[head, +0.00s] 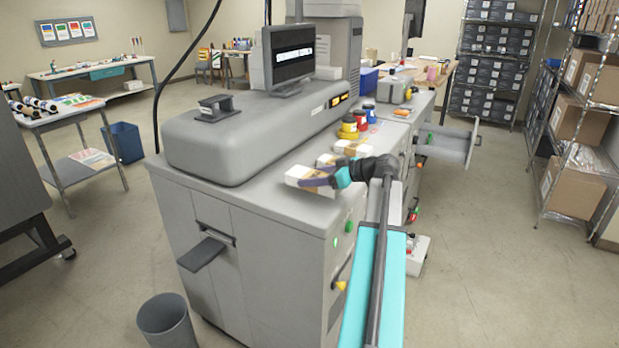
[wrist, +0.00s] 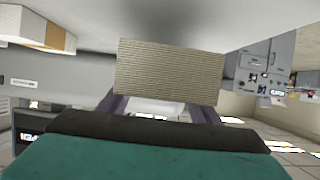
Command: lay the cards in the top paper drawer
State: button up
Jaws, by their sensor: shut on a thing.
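My gripper (head: 318,180) is over the grey machine's front counter, its purple fingers shut on a white block-like pack of cards (head: 298,173) with a tan band. In the wrist view the pack's ridged edge (wrist: 168,70) shows between the two fingers (wrist: 158,108). I cannot tell whether it touches the counter. Another white and tan pack (head: 326,159) lies just behind it, and part of a pack shows at the wrist view's upper left (wrist: 40,28).
Ink-like yellow, red and blue pots (head: 352,128) stand behind the packs on the counter (head: 262,192). A monitor (head: 290,55) stands on the machine. A grey bin (head: 167,320) is at the front. Shelving with boxes (head: 575,130) stands right; the floor before the drawer is clear.

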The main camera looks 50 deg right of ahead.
aim_at(309, 169)
jog(key=w+d, duration=0.1)
jog(key=w+p, duration=0.1)
jog(key=w, duration=0.1)
jog(key=shift+d, duration=0.4)
jog(key=shift+w+d+f, duration=0.15)
jog(key=shift+w+d, duration=0.05)
jog(key=shift+w, duration=0.25)
jog(key=shift+f+p, duration=0.15)
jog(key=shift+p, duration=0.25)
jog(key=shift+f+p, duration=0.85)
jog(key=shift+f, duration=0.75)
jog(key=shift+f, duration=0.2)
jog(key=o, duration=1.3)
